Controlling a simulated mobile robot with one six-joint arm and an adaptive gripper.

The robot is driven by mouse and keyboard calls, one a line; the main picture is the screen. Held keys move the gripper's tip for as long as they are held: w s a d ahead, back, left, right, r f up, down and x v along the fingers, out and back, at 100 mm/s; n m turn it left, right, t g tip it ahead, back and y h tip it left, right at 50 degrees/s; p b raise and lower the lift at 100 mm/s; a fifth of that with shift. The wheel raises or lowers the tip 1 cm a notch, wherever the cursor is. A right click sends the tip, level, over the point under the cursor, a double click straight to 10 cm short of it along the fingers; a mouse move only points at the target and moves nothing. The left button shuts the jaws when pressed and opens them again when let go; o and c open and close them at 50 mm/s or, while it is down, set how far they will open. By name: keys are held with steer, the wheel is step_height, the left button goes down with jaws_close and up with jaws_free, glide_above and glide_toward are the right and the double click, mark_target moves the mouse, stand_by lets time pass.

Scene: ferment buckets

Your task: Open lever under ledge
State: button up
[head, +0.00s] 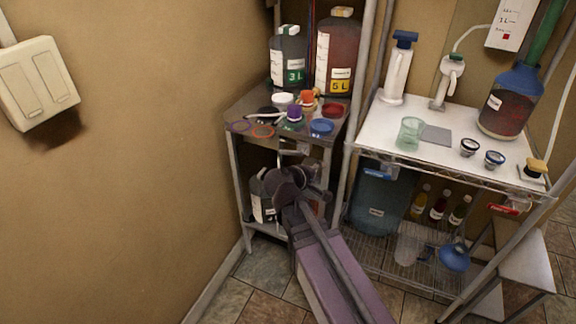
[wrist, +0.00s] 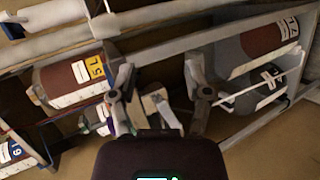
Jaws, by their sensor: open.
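My gripper (head: 300,178) is at the front of the small dark-topped shelf unit, just below its top ledge (head: 325,150). In the wrist view the two fingers of my gripper (wrist: 162,90) stand wide apart. A pale, flat lever-like piece (wrist: 158,112) shows between them, partly hidden by the gripper body. No contact with the fingers is visible. In the head view a small pale metal piece (head: 292,152) shows under the ledge, just above my gripper; my arm hides much of the area below. I cannot tell the lever's exact position.
On the ledge stand the 3 L bottle (head: 289,60), the 5 L bottle (head: 338,55) and several caps and rings. A bottle (head: 262,197) sits on the lower shelf. A white-topped rack (head: 450,155) with bottles stands to the right; a wall is at left.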

mark_target(287, 153)
steer(key=a+f+n+t+y+b, duration=0.1)
steer(key=a+f+n+t+b, duration=0.2)
steer(key=a+n+t+b, duration=0.4)
steer(key=a+b, duration=0.3)
steer(key=a, duration=0.5)
steer(key=shift+w+f+y, duration=0.15)
steer(key=shift+w+y, duration=0.1)
steer(key=shift+y, duration=0.15)
steer(key=x, duration=1.3)
steer(key=shift+w+d+f, duration=0.1)
steer(key=shift+w, duration=0.3)
jaws_close()
